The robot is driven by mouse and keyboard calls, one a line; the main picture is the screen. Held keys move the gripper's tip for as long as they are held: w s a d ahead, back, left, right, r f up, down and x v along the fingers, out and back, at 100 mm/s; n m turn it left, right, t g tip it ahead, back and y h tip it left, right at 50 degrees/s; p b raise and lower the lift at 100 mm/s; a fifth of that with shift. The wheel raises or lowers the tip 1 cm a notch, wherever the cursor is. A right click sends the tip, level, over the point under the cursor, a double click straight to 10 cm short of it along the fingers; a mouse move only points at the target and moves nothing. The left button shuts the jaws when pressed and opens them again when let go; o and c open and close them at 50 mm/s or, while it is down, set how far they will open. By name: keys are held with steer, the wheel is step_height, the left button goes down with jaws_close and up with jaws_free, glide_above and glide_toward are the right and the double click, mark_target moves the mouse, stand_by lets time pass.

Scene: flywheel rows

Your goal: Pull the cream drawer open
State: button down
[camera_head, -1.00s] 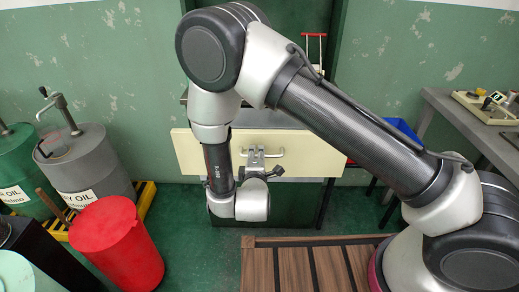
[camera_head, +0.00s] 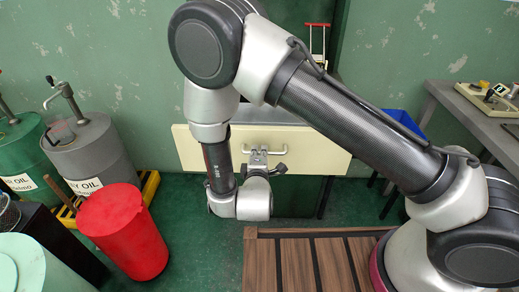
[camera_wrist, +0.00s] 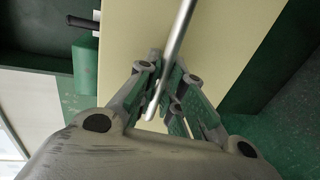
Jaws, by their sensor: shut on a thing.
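The cream drawer (camera_head: 315,152) is in the middle of the head view, under a grey surface, its front standing out from the dark cabinet below. Part of its left side is hidden behind my arm. A metal bar handle (camera_head: 281,151) is on its front. In the wrist view the cream front (camera_wrist: 230,40) fills the middle, and the handle (camera_wrist: 177,35) runs down between my fingers. My gripper (camera_head: 257,160) is at the handle and shut on it; the fingers also show in the wrist view (camera_wrist: 168,80).
A red bin (camera_head: 125,232), a grey drum (camera_head: 92,158) and a green drum (camera_head: 28,160) stand at the left. A wooden slatted platform (camera_head: 310,262) lies in front. A grey workbench (camera_head: 470,110) is at the right, with a blue bin (camera_head: 405,122) beside it. Green floor shows between.

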steer(key=shift+f+v, duration=0.2)
steer(key=shift+v, duration=0.8)
steer(key=c, duration=1.5)
jaws_free()
steer(key=shift+w, duration=0.1)
